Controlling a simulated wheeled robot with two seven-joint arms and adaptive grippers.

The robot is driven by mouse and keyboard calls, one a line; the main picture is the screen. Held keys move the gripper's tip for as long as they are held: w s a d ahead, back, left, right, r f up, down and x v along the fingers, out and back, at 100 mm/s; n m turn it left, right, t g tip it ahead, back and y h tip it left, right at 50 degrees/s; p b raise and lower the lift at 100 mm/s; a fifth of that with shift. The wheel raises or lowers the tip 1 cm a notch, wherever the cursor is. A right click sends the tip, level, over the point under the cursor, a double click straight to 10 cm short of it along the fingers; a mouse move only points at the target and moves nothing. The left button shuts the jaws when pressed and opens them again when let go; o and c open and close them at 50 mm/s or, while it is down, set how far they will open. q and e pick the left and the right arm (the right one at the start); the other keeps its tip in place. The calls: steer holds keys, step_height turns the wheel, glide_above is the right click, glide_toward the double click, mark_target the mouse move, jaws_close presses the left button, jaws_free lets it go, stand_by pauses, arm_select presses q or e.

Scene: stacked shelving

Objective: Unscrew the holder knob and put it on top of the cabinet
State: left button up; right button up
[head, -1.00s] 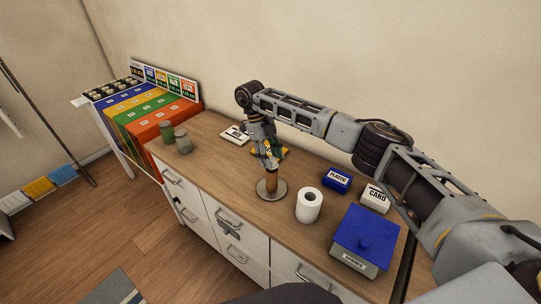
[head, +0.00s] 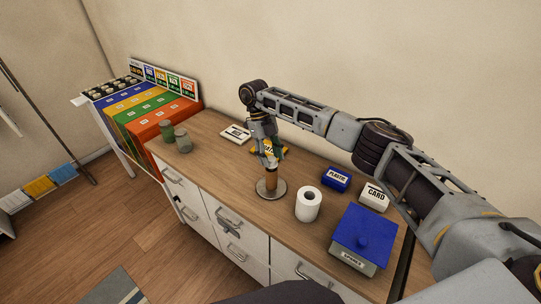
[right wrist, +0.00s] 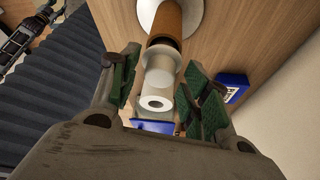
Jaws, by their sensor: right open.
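The holder (head: 271,184) is an upright brown post on a round grey base on the cabinet top (head: 222,150). My right gripper (head: 266,158) is over the top of the post, pointing down. In the right wrist view its green-padded fingers (right wrist: 160,90) are apart. A pale cylindrical end piece (right wrist: 160,62), apparently the knob, continues from the brown post (right wrist: 165,24) and shows between the fingers. I cannot tell whether the pads touch it.
A white paper roll (head: 308,205) stands right of the holder. A blue-lidded box (head: 361,232), PLASTIC box (head: 336,178), CARD box (head: 375,196) and yellow box (head: 281,151) are nearby. Two jars (head: 168,133) stand left. The cabinet top's middle left is clear.

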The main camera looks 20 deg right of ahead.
steer(key=c, duration=0.7)
steer(key=shift+n+h+b, duration=0.4)
steer(key=shift+n+b, duration=0.15)
steer(key=shift+n, duration=0.45)
steer(key=n+t, duration=0.1)
steer(key=n, duration=0.1)
steer(key=shift+a+n+h+b, duration=0.15)
steer(key=shift+n+h+b, duration=0.25)
steer(key=shift+s+n, duration=0.1)
steer(key=shift+n, duration=0.4)
steer(key=shift+n+t, duration=0.3)
steer(key=n, duration=0.2)
steer(key=n+t+h+b, duration=0.1)
steer(key=n, duration=0.2)
steer(key=shift+s+a+t, duration=0.1)
steer(key=shift+s+t, duration=0.05)
steer(key=shift+t, duration=0.15)
